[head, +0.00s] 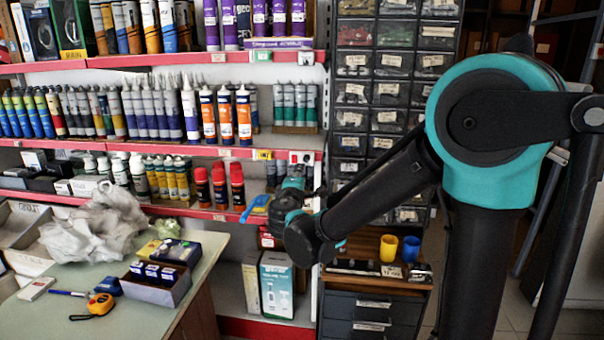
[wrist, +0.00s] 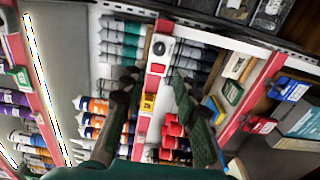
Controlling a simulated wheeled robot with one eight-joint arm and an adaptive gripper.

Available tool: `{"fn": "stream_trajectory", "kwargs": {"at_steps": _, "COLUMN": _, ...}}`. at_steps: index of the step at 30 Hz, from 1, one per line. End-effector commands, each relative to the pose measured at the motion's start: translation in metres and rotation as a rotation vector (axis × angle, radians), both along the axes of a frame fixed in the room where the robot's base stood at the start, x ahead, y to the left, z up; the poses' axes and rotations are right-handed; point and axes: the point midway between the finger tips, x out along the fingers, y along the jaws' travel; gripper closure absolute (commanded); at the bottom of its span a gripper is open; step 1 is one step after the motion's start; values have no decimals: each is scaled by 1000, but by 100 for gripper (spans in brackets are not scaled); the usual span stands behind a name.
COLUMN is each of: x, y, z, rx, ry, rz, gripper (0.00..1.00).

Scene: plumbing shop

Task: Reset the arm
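My arm (head: 385,190) reaches from the right side of the head view toward the shelves, with its elbow high and its forearm sloping down to the left. My gripper (head: 292,190) is at its far end, in front of the lower shelves; its fingers are hard to make out there. In the wrist view, my gripper (wrist: 155,92) shows two dark fingers spread apart with nothing held between them. Past them are a shelf edge and tubes, seen sideways.
Shelves (head: 170,145) of tubes and cans fill the left and back. A table (head: 75,310) at lower left holds a plastic bag (head: 95,225), a box (head: 155,285) and a tape measure (head: 98,305). A drawer cabinet (head: 370,305) with yellow (head: 389,248) and blue (head: 411,248) cups stands below my arm.

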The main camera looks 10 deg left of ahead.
Motion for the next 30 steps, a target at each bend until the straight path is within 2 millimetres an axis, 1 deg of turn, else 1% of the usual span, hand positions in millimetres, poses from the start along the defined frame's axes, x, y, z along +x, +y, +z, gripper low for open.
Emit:
{"fn": "stream_trajectory", "kwargs": {"at_steps": 9, "x": 0, "y": -2, "z": 0, "rx": 2, "ry": 2, "rz": -3, "gripper": 70}}
{"fn": "stream_trajectory", "kwargs": {"at_steps": 11, "x": 0, "y": -9, "z": -3, "rx": 12, "ry": 14, "rz": -15, "gripper": 70}}
{"fn": "stream_trajectory", "kwargs": {"at_steps": 12, "x": 1, "y": -18, "z": -6, "rx": 26, "ry": 27, "rz": -31, "gripper": 70}}
{"fn": "stream_trajectory", "kwargs": {"at_steps": 14, "x": 2, "y": -40, "z": -14, "rx": 59, "ry": 60, "rz": -69, "gripper": 70}}
{"fn": "stream_trajectory", "kwargs": {"at_steps": 17, "x": 0, "y": -93, "z": -36, "rx": 148, "ry": 145, "rz": -163, "gripper": 70}}
{"fn": "stream_trajectory", "kwargs": {"at_steps": 18, "x": -4, "y": -118, "z": -47, "rx": 195, "ry": 188, "rz": -210, "gripper": 70}}
{"fn": "stream_trajectory", "kwargs": {"at_steps": 20, "x": -13, "y": -155, "z": -67, "rx": 272, "ry": 253, "rz": -284, "gripper": 70}}
{"fn": "stream_trajectory", "kwargs": {"at_steps": 21, "x": -22, "y": -179, "z": -80, "rx": 325, "ry": 296, "rz": -333, "gripper": 70}}
{"fn": "stream_trajectory", "kwargs": {"at_steps": 23, "x": -38, "y": -211, "z": -101, "rx": 411, "ry": 363, "rz": -408, "gripper": 70}}
{"fn": "stream_trajectory", "kwargs": {"at_steps": 24, "x": -51, "y": -232, "z": -115, "rx": 471, "ry": 408, "rz": -458, "gripper": 70}}
{"fn": "stream_trajectory", "kwargs": {"at_steps": 26, "x": -73, "y": -259, "z": -137, "rx": 568, "ry": 476, "rz": -533, "gripper": 70}}
{"fn": "stream_trajectory", "kwargs": {"at_steps": 27, "x": -89, "y": -274, "z": -152, "rx": 634, "ry": 520, "rz": -582, "gripper": 70}}
{"fn": "stream_trajectory", "kwargs": {"at_steps": 29, "x": -115, "y": -292, "z": -173, "rx": 736, "ry": 584, "rz": -650, "gripper": 70}}
{"fn": "stream_trajectory", "kwargs": {"at_steps": 30, "x": -133, "y": -300, "z": -186, "rx": 807, "ry": 624, "rz": -692, "gripper": 70}}
